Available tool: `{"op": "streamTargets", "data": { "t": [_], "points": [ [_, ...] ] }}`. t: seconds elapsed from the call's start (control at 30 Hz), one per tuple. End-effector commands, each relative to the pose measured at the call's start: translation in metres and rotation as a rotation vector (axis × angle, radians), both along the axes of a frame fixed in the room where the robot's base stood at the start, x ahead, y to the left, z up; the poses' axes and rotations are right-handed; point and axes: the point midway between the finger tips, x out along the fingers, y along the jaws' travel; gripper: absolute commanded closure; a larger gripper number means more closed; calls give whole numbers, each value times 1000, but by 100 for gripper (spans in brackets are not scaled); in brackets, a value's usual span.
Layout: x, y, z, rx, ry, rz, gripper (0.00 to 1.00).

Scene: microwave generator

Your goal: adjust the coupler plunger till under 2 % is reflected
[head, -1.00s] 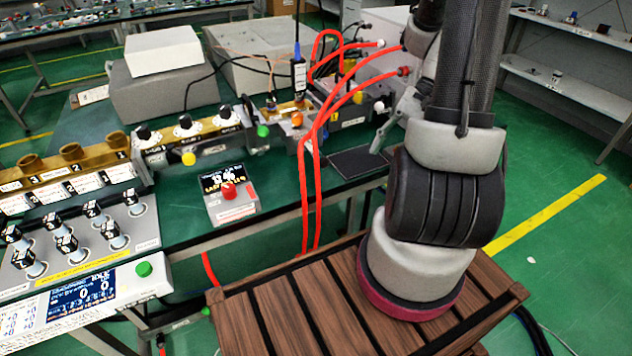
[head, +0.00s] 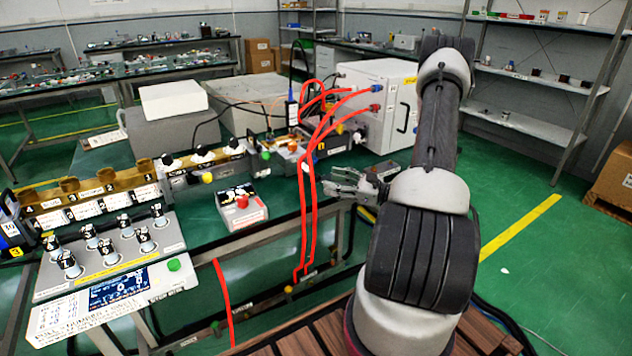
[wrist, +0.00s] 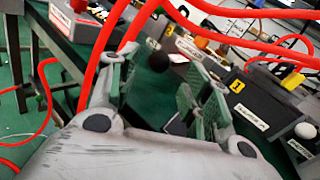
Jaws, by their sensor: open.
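My gripper (head: 350,184) is low at the front table edge, right of the red hoses, in the head view. In the wrist view my gripper (wrist: 160,88) has its green-padded fingers apart with nothing held. A black ball knob (wrist: 158,62) shows beyond the gap between the fingers, apart from them. A white ball knob (wrist: 305,130) is at the right, by a dark labelled block (wrist: 262,108). I cannot tell which knob is the coupler plunger. The control panel's display (head: 118,290) is lit, but its reading is too small to make out.
Red hoses (head: 302,205) hang close left of my gripper and also cross the wrist view (wrist: 100,50). A brass waveguide line (head: 100,190) with black knobs runs along the table. A small box with a red button (head: 242,201) and a white cabinet (head: 375,75) stand there.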

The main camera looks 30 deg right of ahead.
Motion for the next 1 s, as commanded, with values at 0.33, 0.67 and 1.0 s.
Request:
{"op": "streamTargets", "data": {
  "t": [0.33, 0.67, 1.0],
  "points": [
    [44, 33, 0, 0, 2, 4, 51],
    [52, 38, 0, -1, 3, 3, 51],
    [51, 39, 0, 0, 4, 5, 100]
  ]
}}
